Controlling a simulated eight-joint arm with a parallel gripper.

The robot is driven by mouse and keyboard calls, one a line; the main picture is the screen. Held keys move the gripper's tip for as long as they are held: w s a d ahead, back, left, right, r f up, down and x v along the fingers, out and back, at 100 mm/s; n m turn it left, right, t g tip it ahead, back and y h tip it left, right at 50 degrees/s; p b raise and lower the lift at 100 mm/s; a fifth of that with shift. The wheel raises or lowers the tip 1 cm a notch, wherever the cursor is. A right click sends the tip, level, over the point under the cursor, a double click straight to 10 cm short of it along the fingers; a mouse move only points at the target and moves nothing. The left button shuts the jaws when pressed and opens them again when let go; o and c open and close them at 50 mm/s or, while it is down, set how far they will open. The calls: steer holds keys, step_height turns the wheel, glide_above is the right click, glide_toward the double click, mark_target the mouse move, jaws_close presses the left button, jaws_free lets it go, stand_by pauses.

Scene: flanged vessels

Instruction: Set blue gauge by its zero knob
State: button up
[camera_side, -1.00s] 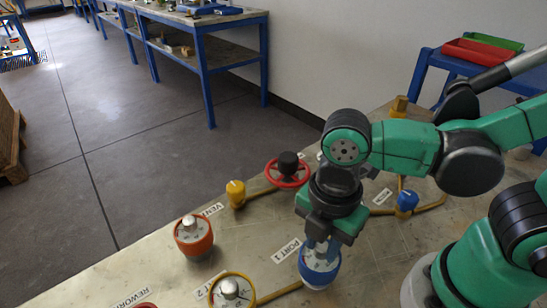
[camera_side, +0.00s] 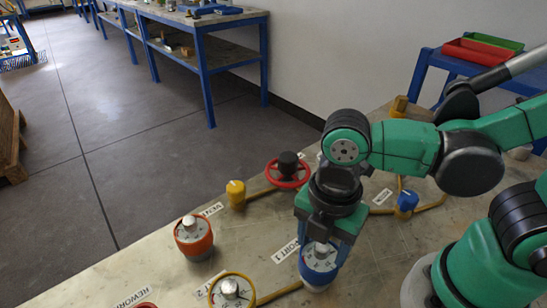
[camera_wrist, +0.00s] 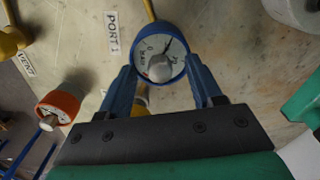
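The blue gauge (camera_side: 318,272) stands on the bench by the PORT 1 label, with a white face and a pale grey zero knob (camera_side: 321,250) at its middle. In the wrist view, the blue gauge (camera_wrist: 181,35) shows a dark needle pointing to the upper right, and the knob (camera_wrist: 160,68) covers part of the face. My gripper (camera_side: 327,243) is over the gauge, and the wrist view shows it too (camera_wrist: 160,75). Its blue fingers are spread on either side, with space between them and the knob. Whether a finger touches the gauge rim cannot be told.
An orange gauge (camera_side: 194,238) and a yellow-rimmed gauge (camera_side: 232,291) stand to the left. A red handwheel (camera_side: 288,172), a yellow valve knob (camera_side: 236,192) and a blue valve knob (camera_side: 407,201) stand behind on pipes. Bare bench (camera_side: 130,265) lies at the left.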

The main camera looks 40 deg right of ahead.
steer(key=shift+r, duration=0.1)
steer(key=shift+r, duration=2.7)
steer(key=w+d+m+t, duration=0.3)
steer(key=w+d+m, duration=0.1)
steer(key=m, duration=0.6)
steer(key=w+d+m+t, duration=0.4)
steer(key=d+m, duration=0.3)
steer(key=m, duration=0.4)
steer(key=shift+w+r, duration=0.3)
steer(key=shift+w, duration=0.05)
